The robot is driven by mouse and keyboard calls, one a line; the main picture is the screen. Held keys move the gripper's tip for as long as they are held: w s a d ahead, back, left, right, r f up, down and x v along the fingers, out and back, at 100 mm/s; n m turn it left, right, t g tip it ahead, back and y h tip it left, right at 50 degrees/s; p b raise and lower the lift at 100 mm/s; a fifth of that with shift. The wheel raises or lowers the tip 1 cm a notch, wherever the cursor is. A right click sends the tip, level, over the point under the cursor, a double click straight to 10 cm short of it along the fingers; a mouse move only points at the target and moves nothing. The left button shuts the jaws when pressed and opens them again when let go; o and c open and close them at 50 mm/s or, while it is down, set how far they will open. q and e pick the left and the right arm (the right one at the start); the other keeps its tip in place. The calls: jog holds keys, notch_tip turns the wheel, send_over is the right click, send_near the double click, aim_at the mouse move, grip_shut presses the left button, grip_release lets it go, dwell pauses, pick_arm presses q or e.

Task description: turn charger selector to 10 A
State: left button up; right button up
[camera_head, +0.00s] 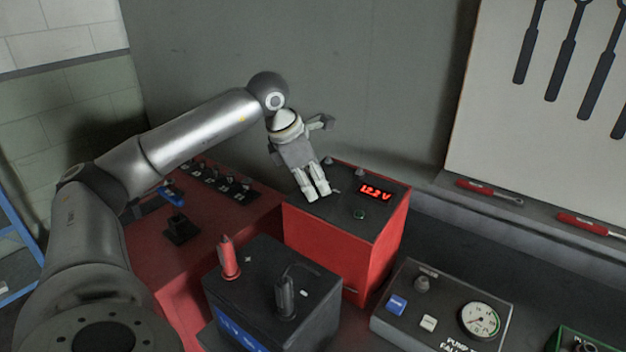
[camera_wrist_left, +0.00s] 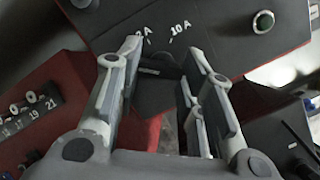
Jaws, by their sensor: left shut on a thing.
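The charger (camera_head: 365,255) is a red box with a dark top panel and a red display (camera_head: 375,191) reading about 12.2 V. My left gripper (camera_head: 318,193) reaches down onto the left part of that panel. In the left wrist view its two fingers (camera_wrist_left: 162,70) stand on either side of the dark selector knob (camera_wrist_left: 157,68), shut on it. The 10 A mark (camera_wrist_left: 180,32) shows beyond the fingertips, and another A mark (camera_wrist_left: 143,33) lies left of it, partly covered by a finger. The knob is mostly hidden, and I cannot tell where it points. My right gripper is not in view.
A dark battery (camera_head: 270,295) with red and black terminal clamps stands in front of the charger. A grey gauge box (camera_head: 440,305) is at right. A red bench unit (camera_head: 210,235) with switches lies left. Red-handled tools (camera_head: 488,191) lie on the back ledge.

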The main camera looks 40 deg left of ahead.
pick_arm(q)
jog(key=shift+m, duration=0.3)
jog(key=m+p, duration=0.1)
jog(key=m, duration=0.3)
jog(key=shift+w+r+g+h, duration=0.1)
jog(key=shift+r+g+h, duration=0.05)
jog(key=shift+g+h, duration=0.2)
jog(key=m+g+p, duration=0.1)
jog(key=m+p, duration=0.1)
jog(key=m, duration=0.4)
jog(key=shift+w+p, duration=0.15)
jog(key=shift+p, duration=0.2)
jog(key=m+g+p, duration=0.1)
jog(key=m, duration=0.3)
jog(key=shift+w+r+p, duration=0.1)
jog(key=shift+p, duration=0.2)
jog(key=shift+d+m+g+p, duration=0.1)
jog(key=shift+m+g+p, duration=0.3)
jog(key=shift+m, duration=2.3)
jog(key=o, duration=1)
